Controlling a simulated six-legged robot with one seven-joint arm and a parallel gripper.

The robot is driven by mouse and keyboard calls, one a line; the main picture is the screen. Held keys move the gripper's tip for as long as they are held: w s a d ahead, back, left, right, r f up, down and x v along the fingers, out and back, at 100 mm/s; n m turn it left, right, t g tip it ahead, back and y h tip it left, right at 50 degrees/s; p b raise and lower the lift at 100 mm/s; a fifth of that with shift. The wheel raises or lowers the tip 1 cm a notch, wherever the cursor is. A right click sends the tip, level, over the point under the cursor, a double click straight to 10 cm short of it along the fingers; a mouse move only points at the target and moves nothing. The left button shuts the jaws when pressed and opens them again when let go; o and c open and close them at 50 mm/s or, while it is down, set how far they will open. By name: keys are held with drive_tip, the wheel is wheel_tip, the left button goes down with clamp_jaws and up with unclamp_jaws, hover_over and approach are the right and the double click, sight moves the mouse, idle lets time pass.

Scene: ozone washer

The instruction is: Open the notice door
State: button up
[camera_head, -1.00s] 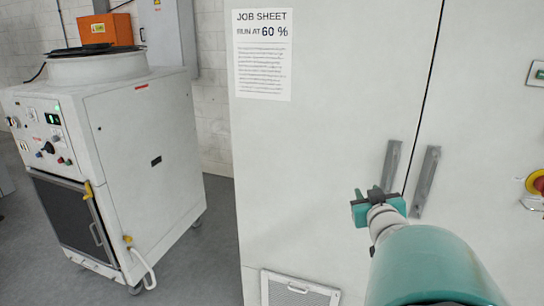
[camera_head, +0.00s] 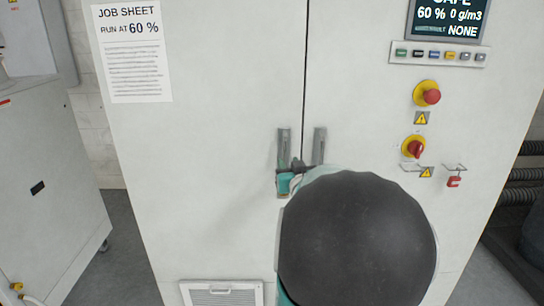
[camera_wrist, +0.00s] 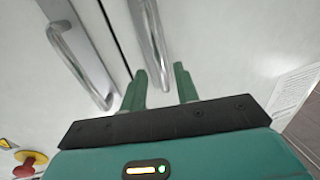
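The notice door (camera_head: 215,170) is the left cabinet door, with the job sheet (camera_head: 133,55) on it. It is shut along the seam with the right door (camera_head: 365,80). The notice door's grey upright handle (camera_head: 284,142) is left of the seam; the right door's handle (camera_head: 319,143) is right of it. My gripper (camera_head: 298,168) is in front of the handles' lower part, partly hidden by my arm. In the wrist view my gripper (camera_wrist: 160,72) is open, and the notice door's handle (camera_wrist: 150,40) appears between its fingers. I cannot tell whether they touch. The other handle (camera_wrist: 80,65) is outside the fingers.
The right door carries a screen (camera_head: 448,18), a button row (camera_head: 438,53), a red emergency button (camera_head: 431,96) and a red knob (camera_head: 415,148). A vent (camera_head: 222,293) is low on the notice door. A grey machine (camera_head: 45,190) stands left, with floor between.

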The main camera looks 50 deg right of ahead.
sight(285, 157)
drive_tip(key=x, duration=0.5)
drive_tip(key=shift+w+d, duration=0.1)
drive_tip(key=shift+w, duration=0.1)
drive_tip(key=shift+s, duration=0.1)
clamp_jaws()
